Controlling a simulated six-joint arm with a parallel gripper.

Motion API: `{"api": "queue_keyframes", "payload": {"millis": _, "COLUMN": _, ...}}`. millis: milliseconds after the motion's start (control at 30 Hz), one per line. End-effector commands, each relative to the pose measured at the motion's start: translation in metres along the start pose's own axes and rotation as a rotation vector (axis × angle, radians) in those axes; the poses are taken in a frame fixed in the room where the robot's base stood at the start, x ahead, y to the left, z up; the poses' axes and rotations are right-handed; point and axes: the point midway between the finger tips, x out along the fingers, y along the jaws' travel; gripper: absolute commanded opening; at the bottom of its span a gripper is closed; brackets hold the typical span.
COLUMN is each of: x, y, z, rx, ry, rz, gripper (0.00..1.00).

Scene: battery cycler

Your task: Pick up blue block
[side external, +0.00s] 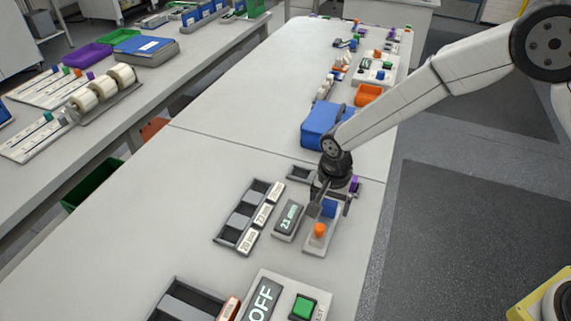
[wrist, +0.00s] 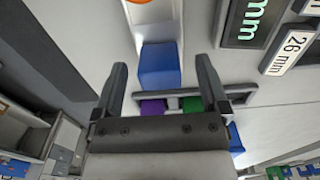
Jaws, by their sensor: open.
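The blue block (wrist: 158,65) stands between and just beyond my open fingers in the wrist view. In the side view the blue block (side external: 328,208) sits on a pale tray (side external: 318,241) behind an orange knob-like piece (side external: 320,230), partly hidden by my gripper. My gripper (wrist: 161,82) is open, with nothing between its fingertips touching the block that I can make out. In the side view my gripper (side external: 331,192) is low over the tray, pointing down.
A display reading 23 mm (side external: 289,219) stands just left of the tray. A slotted rack (side external: 240,222) with labels is further left. A purple block (side external: 355,186) lies behind my gripper. A large blue box (side external: 320,127) is further back.

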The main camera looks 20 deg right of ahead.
Motion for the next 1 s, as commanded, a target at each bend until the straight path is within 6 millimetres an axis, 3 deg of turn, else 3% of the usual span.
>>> {"api": "queue_keyframes", "payload": {"millis": 33, "x": 0.000, "y": 0.000, "z": 0.000, "rx": 0.000, "ry": 0.000, "rz": 0.000, "gripper": 0.85}}
{"api": "queue_keyframes", "payload": {"millis": 300, "x": 0.000, "y": 0.000, "z": 0.000, "rx": 0.000, "ry": 0.000, "rz": 0.000, "gripper": 0.00}}
{"api": "queue_keyframes", "payload": {"millis": 733, "x": -0.004, "y": 0.000, "z": 0.000, "rx": 0.000, "ry": 0.000, "rz": -0.001, "gripper": 0.00}}
{"api": "queue_keyframes", "payload": {"millis": 1000, "x": -0.027, "y": 0.000, "z": 0.000, "rx": 0.000, "ry": 0.001, "rz": -0.002, "gripper": 0.00}}
